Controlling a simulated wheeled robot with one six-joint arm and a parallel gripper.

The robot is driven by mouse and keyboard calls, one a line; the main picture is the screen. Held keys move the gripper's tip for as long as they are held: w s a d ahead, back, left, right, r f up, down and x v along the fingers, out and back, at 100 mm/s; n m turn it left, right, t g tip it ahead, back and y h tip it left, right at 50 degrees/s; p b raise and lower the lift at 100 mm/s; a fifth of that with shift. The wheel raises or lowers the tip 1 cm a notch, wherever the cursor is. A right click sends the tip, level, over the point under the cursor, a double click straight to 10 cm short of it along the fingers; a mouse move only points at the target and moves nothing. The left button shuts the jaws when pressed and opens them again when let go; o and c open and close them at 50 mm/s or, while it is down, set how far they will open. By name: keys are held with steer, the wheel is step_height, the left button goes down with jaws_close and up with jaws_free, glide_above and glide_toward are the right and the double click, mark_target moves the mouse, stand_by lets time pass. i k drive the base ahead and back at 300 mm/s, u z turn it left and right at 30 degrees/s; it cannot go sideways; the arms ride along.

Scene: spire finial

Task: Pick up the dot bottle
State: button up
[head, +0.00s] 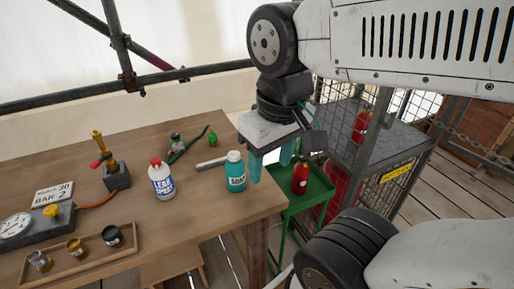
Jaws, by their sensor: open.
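No label reading "dot" is legible. A red bottle (300,178) with a dark cap and a small label, too small to read, stands upright on the green cart (318,188) at the table's right. My gripper (270,172) has two teal fingers pointing down, apart with nothing visible between them. It is just left of the red bottle and just right of a teal bottle (236,172), whose label seems to read SOAP. The teal bottle stands upright near the table's right edge. I cannot tell the depth between fingers and bottles.
A white leak spray bottle (161,181) with a red cap stands on the wooden table (190,213). A tray (85,262) of small pots and a gauge (16,226) are at left. A mesh cage (395,150) holding red cylinders stands behind the cart.

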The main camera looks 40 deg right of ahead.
mark_target(301, 172)
steer(key=u, duration=1.95)
steer(key=k, duration=1.6)
steer(key=z, duration=2.35)
